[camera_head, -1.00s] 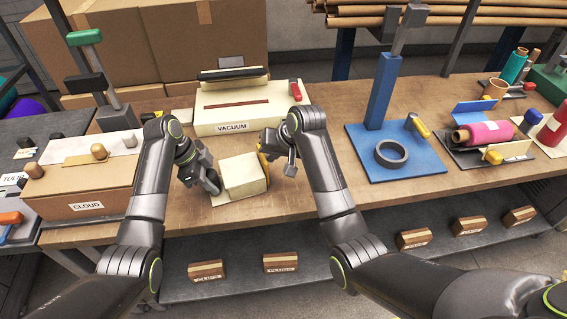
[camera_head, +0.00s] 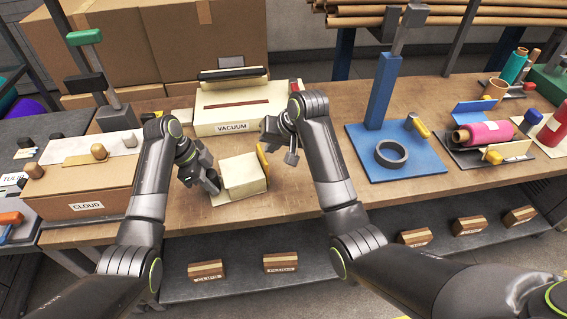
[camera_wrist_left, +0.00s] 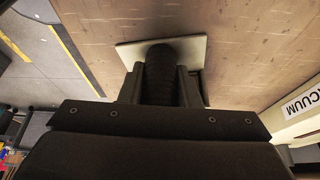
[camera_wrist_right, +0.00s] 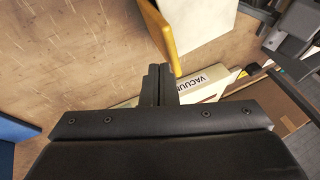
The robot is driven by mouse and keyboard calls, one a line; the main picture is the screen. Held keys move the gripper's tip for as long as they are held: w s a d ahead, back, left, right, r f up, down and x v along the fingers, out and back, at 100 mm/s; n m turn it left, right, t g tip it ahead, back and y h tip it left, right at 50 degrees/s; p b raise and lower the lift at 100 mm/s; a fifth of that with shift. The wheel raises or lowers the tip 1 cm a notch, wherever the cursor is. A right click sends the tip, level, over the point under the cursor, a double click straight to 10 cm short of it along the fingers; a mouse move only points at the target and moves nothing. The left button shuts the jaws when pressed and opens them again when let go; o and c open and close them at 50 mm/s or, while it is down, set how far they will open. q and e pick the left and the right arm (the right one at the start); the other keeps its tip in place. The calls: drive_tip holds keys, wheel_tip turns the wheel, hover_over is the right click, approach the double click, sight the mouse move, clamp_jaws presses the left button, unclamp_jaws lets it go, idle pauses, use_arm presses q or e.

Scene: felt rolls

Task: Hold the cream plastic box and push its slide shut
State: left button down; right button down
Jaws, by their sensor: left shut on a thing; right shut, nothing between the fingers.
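The cream plastic box (camera_head: 243,176) sits on the wooden bench between my two grippers. A yellow slide (camera_head: 262,161) stands at its right side; slide (camera_wrist_right: 160,35) and box (camera_wrist_right: 197,22) also show in the right wrist view. My left gripper (camera_head: 212,187) is at the box's left end. In the left wrist view it is shut on a dark ribbed grip (camera_wrist_left: 160,75) standing on the cream base plate (camera_wrist_left: 128,52). My right gripper (camera_head: 291,157) is shut and empty, just right of the slide. In the right wrist view its fingertips (camera_wrist_right: 160,72) look close to the slide's end; contact is unclear.
The cream VACUUM unit (camera_head: 233,118) stands behind the box. A CLOUD box (camera_head: 80,190) is at left. A blue stand (camera_head: 383,95) with a dark ring (camera_head: 392,154) is at right. The bench in front of the box is clear.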

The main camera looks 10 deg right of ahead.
use_arm(q)
drive_tip(key=shift+f, duration=0.1)
use_arm(e)
drive_tip(key=r, duration=0.1)
drive_tip(key=d+r, duration=0.1)
drive_tip(key=r, duration=0.1)
drive_tip(key=shift+w+r, duration=0.1)
drive_tip(key=shift+r, duration=0.2)
use_arm(q)
drive_tip(key=c, duration=1)
unclamp_jaws()
drive_tip(key=shift+o, duration=0.5)
drive_tip(key=o, duration=0.9)
drive_tip(key=shift+r, duration=0.2)
use_arm(e)
drive_tip(key=shift+r, duration=0.15)
use_arm(q)
drive_tip(key=shift+r+p, duration=1.35)
drive_tip(key=shift+p, duration=0.5)
use_arm(e)
drive_tip(key=shift+r, duration=1.6)
